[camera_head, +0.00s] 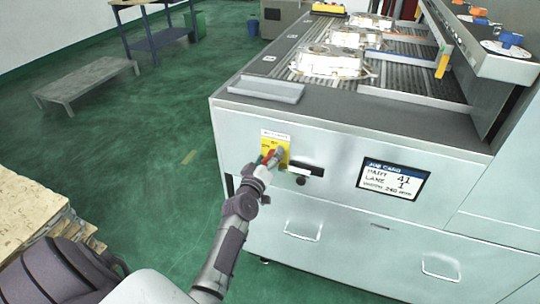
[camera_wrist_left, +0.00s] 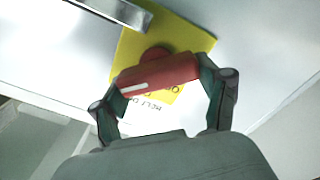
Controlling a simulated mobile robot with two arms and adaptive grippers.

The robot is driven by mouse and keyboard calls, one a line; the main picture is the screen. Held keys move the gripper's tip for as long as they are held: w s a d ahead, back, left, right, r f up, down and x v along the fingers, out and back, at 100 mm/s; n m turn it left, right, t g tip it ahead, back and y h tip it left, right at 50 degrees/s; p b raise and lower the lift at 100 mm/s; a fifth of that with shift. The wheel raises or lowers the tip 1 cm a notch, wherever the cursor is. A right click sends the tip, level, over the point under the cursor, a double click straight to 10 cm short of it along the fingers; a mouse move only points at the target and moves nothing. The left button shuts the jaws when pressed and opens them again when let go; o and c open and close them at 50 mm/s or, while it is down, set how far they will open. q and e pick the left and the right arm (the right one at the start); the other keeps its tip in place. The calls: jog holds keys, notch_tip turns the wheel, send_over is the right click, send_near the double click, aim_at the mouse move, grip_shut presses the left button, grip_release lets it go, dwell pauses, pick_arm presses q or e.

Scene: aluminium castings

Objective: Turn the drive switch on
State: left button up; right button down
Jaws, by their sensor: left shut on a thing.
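The drive switch is a red handle (camera_wrist_left: 158,72) on a yellow plate (camera_head: 281,142) on the front of the grey machine. In the left wrist view the yellow plate (camera_wrist_left: 188,40) shows dark lettering, partly hidden by the handle. A white line runs along the handle's left part. My left gripper (camera_head: 268,157) is at the switch. In the left wrist view its fingers (camera_wrist_left: 160,82) are on the two ends of the red handle, shut on it. In the head view my gripper hides much of the handle. My right gripper is not in view.
A dark slot with a white piece (camera_head: 300,170) and a job card screen (camera_head: 393,180) sit right of the switch. Drawer handles (camera_head: 302,232) are below. A grey tray (camera_head: 266,89) and castings (camera_head: 328,63) lie on top. Wooden pallets (camera_head: 35,215) stand at left.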

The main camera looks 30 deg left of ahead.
pick_arm(q)
jog(key=n, duration=0.4)
jog(key=shift+a+f+n, duration=0.15)
jog(key=shift+n, duration=0.15)
jog(key=n, duration=0.4)
jog(key=shift+f+n, duration=0.2)
jog(key=shift+n, duration=0.2)
jog(key=o, duration=1.2)
jog(key=shift+s, duration=0.1)
jog(key=shift+c, duration=0.2)
jog(key=v, duration=1.2)
jog(key=shift+a+f, duration=0.1)
